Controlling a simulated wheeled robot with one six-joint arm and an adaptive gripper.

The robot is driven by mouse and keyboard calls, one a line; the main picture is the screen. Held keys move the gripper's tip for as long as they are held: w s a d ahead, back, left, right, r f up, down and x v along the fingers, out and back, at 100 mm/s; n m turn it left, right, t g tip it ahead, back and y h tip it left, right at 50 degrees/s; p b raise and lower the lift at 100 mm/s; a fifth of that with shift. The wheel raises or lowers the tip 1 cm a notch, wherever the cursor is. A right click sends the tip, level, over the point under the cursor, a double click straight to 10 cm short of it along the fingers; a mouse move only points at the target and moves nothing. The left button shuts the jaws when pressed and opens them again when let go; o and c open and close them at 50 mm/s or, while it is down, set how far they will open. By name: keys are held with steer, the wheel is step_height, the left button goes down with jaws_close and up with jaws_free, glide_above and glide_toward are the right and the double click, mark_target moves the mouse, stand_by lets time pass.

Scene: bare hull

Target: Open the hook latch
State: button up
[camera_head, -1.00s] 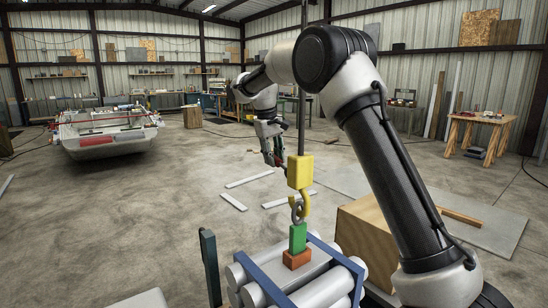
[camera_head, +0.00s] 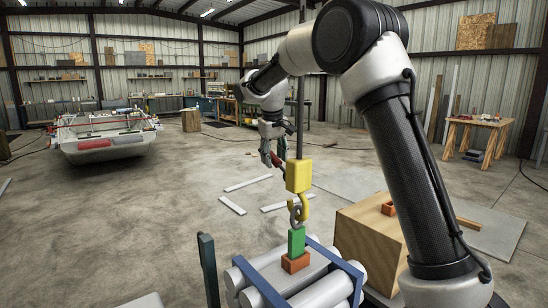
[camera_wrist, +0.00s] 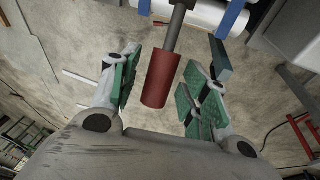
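A yellow hook block (camera_head: 298,175) hangs on a dark vertical line, with a yellow hook and a grey ring (camera_head: 296,214) below it. A red cylindrical handle (camera_wrist: 161,82) on a dark grey rod (camera_wrist: 180,25) shows in the wrist view; it also shows small and dark red in the head view (camera_head: 276,160), left of the hook block. My gripper (camera_wrist: 158,92) is open, its green-padded fingers on either side of the red handle with visible gaps. The latch itself is too small to make out.
A dark post (camera_head: 208,270) stands at left. A wooden box (camera_head: 368,245) stands at right. Floor behind is mostly clear, with loose pale strips.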

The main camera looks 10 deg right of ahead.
mark_target(274, 156)
step_height(274, 156, up, 10)
stand_by(0.7)
